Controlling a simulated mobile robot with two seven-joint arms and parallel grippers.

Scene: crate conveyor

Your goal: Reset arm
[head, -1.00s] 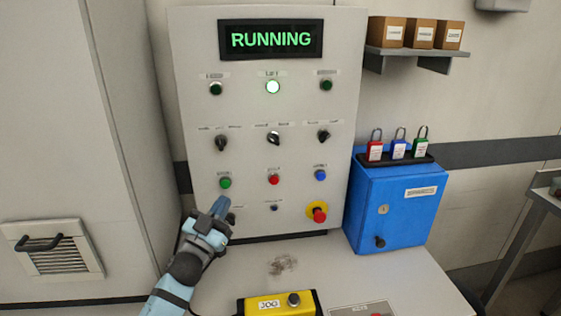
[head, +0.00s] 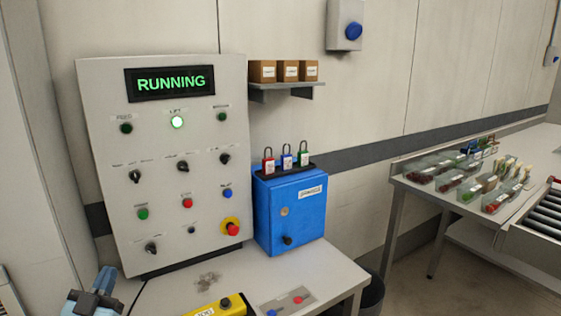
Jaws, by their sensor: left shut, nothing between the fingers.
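My left gripper (head: 105,282) shows at the bottom left of the head view, below the control panel. Its fingers are shut with nothing between them, and it is apart from the panel. Most of my left arm is out of the picture. The control panel (head: 100,85) stands upright on the table, and its display (head: 170,83) reads RUNNING in green. A lamp (head: 177,122) in the top row is lit; the lamps on either side are dark. My right gripper is not in view.
A blue lockbox (head: 290,215) with three padlocks stands right of the panel. A yellow jog box (head: 222,306) lies at the table's front. A shelf (head: 287,87) holds three cartons. A second table (head: 420,190) with bins and a roller conveyor (head: 545,217) are at the right.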

